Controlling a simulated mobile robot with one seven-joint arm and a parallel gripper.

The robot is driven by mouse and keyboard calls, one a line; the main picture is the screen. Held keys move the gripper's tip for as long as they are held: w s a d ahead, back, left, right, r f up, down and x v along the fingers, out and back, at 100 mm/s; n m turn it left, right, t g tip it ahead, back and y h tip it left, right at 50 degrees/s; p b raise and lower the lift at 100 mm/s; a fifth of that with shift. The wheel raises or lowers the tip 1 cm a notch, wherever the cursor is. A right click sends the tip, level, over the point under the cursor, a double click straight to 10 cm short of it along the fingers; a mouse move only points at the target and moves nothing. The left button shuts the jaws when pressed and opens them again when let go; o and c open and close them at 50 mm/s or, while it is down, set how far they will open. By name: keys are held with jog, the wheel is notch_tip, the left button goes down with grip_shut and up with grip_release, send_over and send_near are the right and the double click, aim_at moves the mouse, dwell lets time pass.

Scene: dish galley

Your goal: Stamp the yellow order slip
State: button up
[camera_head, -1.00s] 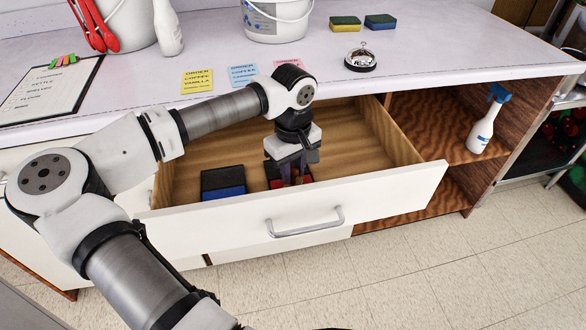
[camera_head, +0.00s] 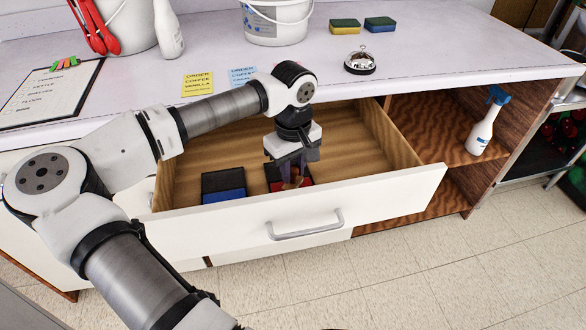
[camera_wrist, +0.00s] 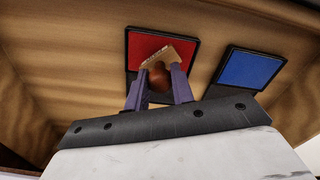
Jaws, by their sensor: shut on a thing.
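The yellow order slip (camera_head: 197,84) lies flat on the counter, above the open drawer's left part. My gripper (camera_head: 292,172) is down inside the drawer and shut on a wooden stamp (camera_wrist: 158,76) with a rounded brown handle. The stamp is over the red ink pad (camera_wrist: 147,43); I cannot tell whether it touches the pad. In the head view the jaws and arm partly hide the stamp and the red pad (camera_head: 304,181). A blue ink pad (camera_wrist: 250,70) lies beside the red one in the drawer, and it also shows in the head view (camera_head: 224,195).
The drawer (camera_head: 400,192) is pulled out. A blue slip (camera_head: 242,75) lies beside the yellow one. A bell (camera_head: 360,62), sponges (camera_head: 345,26), a white bucket (camera_head: 276,24) and a clipboard (camera_head: 50,92) are on the counter. A spray bottle (camera_head: 484,126) stands on the shelf.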

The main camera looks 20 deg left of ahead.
jog(key=shift+r+p, duration=1.35)
jog(key=shift+r, duration=1.5)
